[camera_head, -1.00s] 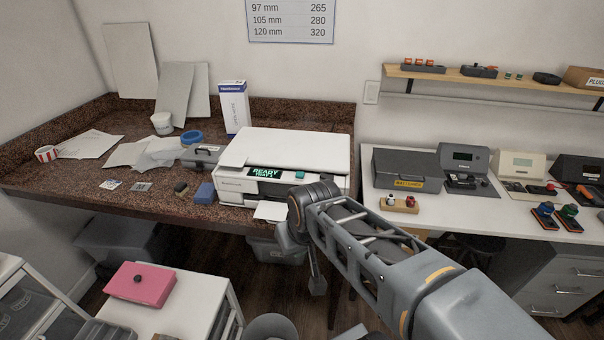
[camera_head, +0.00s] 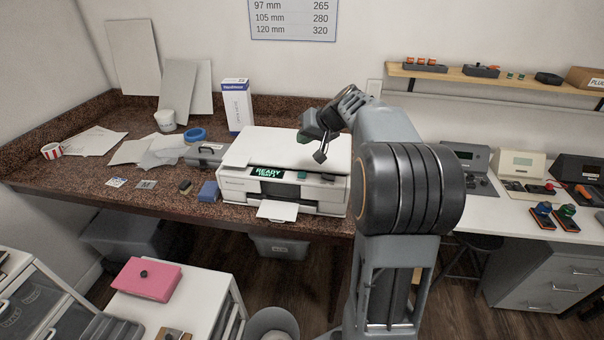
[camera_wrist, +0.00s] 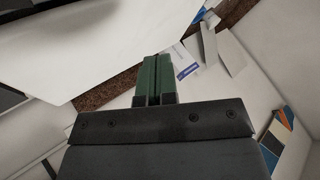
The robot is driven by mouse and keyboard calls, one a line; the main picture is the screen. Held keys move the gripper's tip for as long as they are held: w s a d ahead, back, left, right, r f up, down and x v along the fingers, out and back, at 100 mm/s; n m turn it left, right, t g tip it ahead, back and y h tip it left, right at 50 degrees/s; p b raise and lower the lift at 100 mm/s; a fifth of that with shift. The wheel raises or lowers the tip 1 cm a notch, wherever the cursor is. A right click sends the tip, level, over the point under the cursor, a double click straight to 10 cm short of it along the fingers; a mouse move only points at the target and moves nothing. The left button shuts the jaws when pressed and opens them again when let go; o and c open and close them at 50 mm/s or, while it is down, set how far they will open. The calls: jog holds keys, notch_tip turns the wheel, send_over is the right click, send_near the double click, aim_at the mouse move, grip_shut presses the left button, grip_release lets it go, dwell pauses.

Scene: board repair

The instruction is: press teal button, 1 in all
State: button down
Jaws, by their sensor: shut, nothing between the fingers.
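A white printer (camera_head: 240,185) stands on the dark speckled counter, with a lit display reading "READY" (camera_head: 267,172) on its front panel. The small teal button (camera_head: 302,175) sits on that panel, just right of the display. My gripper (camera_head: 320,157) is in the air over the right part of the printer, above and a little right of the button, apart from it. In the wrist view my gripper's green fingers (camera_wrist: 156,80) are together with nothing between them. The printer's white top (camera_wrist: 70,50) fills the upper left there; the button is not visible in that view.
A paper sheet (camera_head: 278,210) sticks out of the printer's front. A blue-and-white box (camera_head: 238,108) stands behind the printer, and a grey case (camera_head: 203,155) lies left of it. A shelf (camera_head: 450,76) runs along the wall at right, above a white bench with several devices.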

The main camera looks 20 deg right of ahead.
jog(key=shift+f, duration=0.15)
jog(key=b, duration=0.5)
send_over(304, 173)
notch_tip(304, 173, down, 8)
jog(key=shift+r, duration=0.15)
jog(key=shift+f+b, duration=0.45)
jog(key=shift+b, duration=0.2)
jog(key=shift+f, duration=0.1)
dwell(1.4)
jog(key=shift+f+b, duration=0.35)
jog(key=shift+b, duration=0.25)
